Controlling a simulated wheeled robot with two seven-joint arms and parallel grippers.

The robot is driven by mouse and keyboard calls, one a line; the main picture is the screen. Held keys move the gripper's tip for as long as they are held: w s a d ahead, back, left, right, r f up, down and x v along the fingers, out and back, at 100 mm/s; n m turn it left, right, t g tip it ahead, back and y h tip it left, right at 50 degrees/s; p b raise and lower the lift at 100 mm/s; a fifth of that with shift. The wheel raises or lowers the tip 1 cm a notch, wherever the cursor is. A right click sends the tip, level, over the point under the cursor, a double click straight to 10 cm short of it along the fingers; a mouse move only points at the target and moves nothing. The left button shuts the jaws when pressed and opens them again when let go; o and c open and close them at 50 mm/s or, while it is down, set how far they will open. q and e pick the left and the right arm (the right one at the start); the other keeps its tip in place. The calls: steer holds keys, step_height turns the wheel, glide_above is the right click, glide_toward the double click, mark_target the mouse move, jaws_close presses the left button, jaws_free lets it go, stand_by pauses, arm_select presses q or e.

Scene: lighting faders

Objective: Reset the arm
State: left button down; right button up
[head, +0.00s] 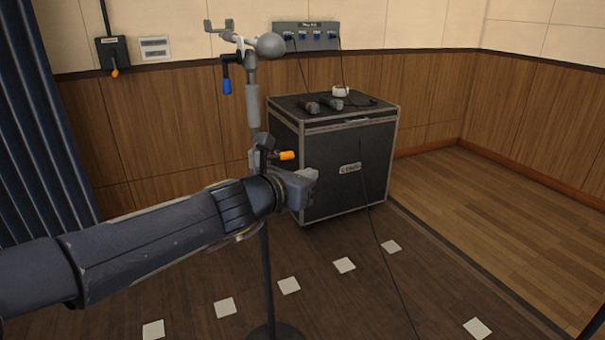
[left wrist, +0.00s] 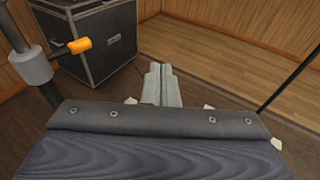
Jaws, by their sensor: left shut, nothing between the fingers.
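My left arm comes in from the left in the head view, and its gripper (head: 305,186) is shut and empty in front of the black case. The shut fingers also show in the left wrist view (left wrist: 161,86), pointing away over the dark floor. A grey stand (head: 253,105) with a ball, a bracket and a blue-tipped lever rises just behind my left wrist. An orange knob (head: 287,155) sticks out from the stand just above my gripper; it also shows in the left wrist view (left wrist: 80,45), left of the fingers. My right gripper is out of view.
A black wheeled case (head: 345,185) stands behind, with microphones (head: 322,105) and a white roll (head: 341,91) on top. A cable hangs down its front. A wall panel (head: 306,36) and a blue curtain (head: 40,120) are behind. The wooden floor at right is clear.

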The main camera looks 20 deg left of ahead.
arm_select(q)
steer(key=shift+d, duration=0.1)
stand_by(0.4)
steer(key=s+d+f+m+g+h, duration=0.2)
steer(key=s+d+m, duration=0.1)
steer(key=s+m, duration=0.5)
steer(key=s+d+f+m+g+h, duration=0.1)
steer(key=s+d+f+m+h, duration=0.3)
steer(key=m, duration=0.6)
steer(key=s+a+f+m+g+y, duration=0.2)
steer(key=s+f+m+g+y, duration=0.1)
steer(key=s+f+m, duration=0.45)
steer(key=s+a+f+m+g+y, duration=0.2)
steer(key=s+f+m+g, duration=0.3)
steer(key=s, duration=0.4)
step_height(320, 180, up, 28)
steer(key=m+t+p, duration=0.1)
steer(key=p, duration=2.7)
steer(key=shift+s+f+m, duration=0.2)
steer(key=shift+f+m, duration=0.05)
steer(key=shift+m, duration=0.1)
steer(key=shift+d, duration=0.1)
